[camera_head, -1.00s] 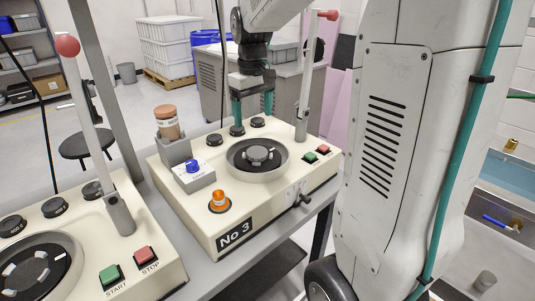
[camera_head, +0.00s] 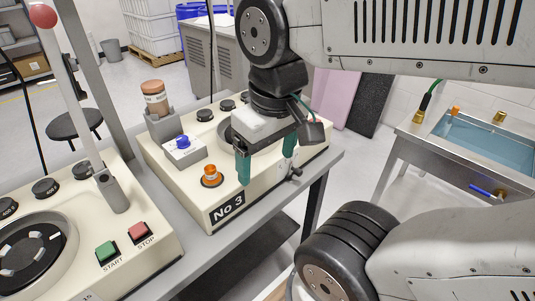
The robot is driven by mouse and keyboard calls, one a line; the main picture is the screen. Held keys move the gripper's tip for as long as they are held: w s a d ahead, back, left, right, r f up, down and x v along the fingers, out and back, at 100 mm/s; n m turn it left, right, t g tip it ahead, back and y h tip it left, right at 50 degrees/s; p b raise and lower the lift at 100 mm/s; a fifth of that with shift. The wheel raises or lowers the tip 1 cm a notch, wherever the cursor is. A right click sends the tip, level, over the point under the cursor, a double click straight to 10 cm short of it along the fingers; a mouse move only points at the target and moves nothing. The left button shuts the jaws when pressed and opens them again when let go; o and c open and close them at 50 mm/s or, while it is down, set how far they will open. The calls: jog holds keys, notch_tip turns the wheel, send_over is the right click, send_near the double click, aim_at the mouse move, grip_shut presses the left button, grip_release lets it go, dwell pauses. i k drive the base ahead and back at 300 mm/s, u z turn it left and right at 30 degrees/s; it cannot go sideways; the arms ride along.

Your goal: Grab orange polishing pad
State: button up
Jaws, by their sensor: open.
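I cannot make out an orange polishing pad for certain in the head view. My gripper (camera_head: 266,169), with two teal fingers, is open and empty. It hangs in front of the machine marked No 3 (camera_head: 226,211), near its front right edge. The gripper and wrist hide much of that machine's round plate (camera_head: 230,133). An orange knob or lamp (camera_head: 210,173) sits on the machine top, left of my gripper. A brown-orange jar (camera_head: 154,97) stands in a grey holder at the machine's back left.
A second machine with a round plate (camera_head: 30,250) and a red-tipped lever (camera_head: 43,15) stands at left. A metal sink (camera_head: 420,143) with bluish water (camera_head: 490,147) is at right. A small orange thing (camera_head: 455,111) is at its back edge. A stool (camera_head: 74,124) stands behind.

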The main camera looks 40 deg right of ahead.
aim_at(212, 177)
jog(key=z, duration=2.8)
jog(key=k, duration=1.45)
jog(key=u, duration=0.6)
